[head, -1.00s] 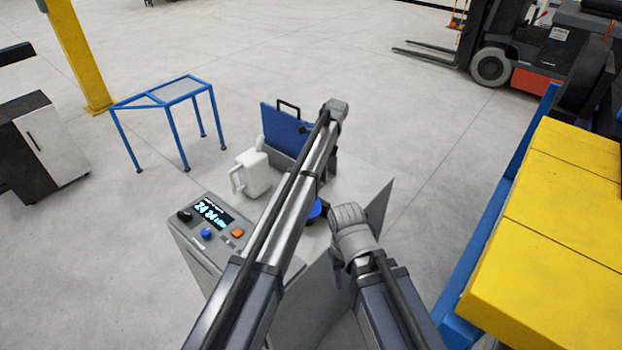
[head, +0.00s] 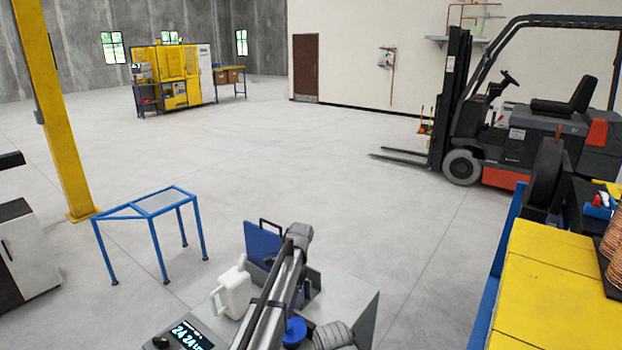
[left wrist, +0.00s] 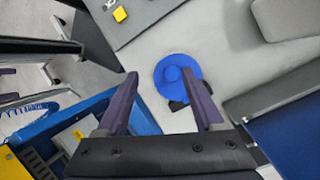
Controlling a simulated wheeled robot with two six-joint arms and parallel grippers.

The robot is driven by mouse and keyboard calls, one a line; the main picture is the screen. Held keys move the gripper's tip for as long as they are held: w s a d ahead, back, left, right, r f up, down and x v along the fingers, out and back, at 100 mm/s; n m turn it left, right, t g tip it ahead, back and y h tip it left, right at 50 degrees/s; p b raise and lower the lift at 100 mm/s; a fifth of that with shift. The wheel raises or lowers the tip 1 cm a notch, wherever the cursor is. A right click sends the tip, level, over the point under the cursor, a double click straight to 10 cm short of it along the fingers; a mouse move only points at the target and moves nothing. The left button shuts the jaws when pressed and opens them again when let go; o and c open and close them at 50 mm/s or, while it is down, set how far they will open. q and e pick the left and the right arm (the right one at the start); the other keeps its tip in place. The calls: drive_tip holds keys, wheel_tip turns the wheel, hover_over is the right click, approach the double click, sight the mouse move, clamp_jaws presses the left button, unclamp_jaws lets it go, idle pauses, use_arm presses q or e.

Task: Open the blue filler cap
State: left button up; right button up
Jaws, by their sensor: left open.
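The round blue filler cap (left wrist: 180,80) sits on the light grey top of the machine. It also shows in the head view (head: 295,331), partly covered by my left arm. In the left wrist view my left gripper (left wrist: 160,73) is open, with its fingers spread and nothing between them held. The cap appears close to the right-hand finger, which overlaps its lower edge. I cannot tell whether they touch. In the head view the left gripper's fingers are hidden by the arm. My right arm shows at the bottom, but its gripper is out of view.
A white jug (head: 233,292) stands beside the raised blue panel (head: 262,243) on the machine. A lit display (head: 190,337) is at the front left. A blue-framed stand (head: 158,203) is left, a yellow-topped bench (head: 545,275) right. Open floor lies behind.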

use_arm(q)
drive_tip(key=s+a+n+t+h, duration=0.1)
drive_tip(key=s+a+n, duration=0.25)
drive_tip(key=s, duration=0.45)
drive_tip(key=s+a+f+n+t+h, duration=0.1)
drive_tip(key=s+a+n+t, duration=0.15)
drive_tip(key=s+n, duration=0.4)
drive_tip(key=s+a+n+t, duration=0.1)
drive_tip(key=s+a+n, duration=0.2)
drive_tip(key=s, duration=0.7)
drive_tip(key=s+d+f+m+g+b, duration=0.1)
drive_tip(key=s+d+f+m+b, duration=0.35)
drive_tip(key=d+f+b, duration=0.6)
drive_tip(key=n+p, duration=0.6)
drive_tip(key=p, duration=0.5)
approach(291, 326)
drive_tip(key=shift+w+a+f, duration=0.1)
drive_tip(key=shift+a+f, duration=0.2)
drive_tip(key=shift+a, duration=0.3)
drive_tip(key=shift+w+a, duration=0.1)
drive_tip(key=shift+w, duration=0.1)
drive_tip(key=shift+s+f, duration=0.1)
drive_tip(key=shift+f, duration=0.2)
wheel_tip(291, 326, down, 7)
drive_tip(key=b, duration=0.8)
drive_tip(key=shift+f, duration=0.2)
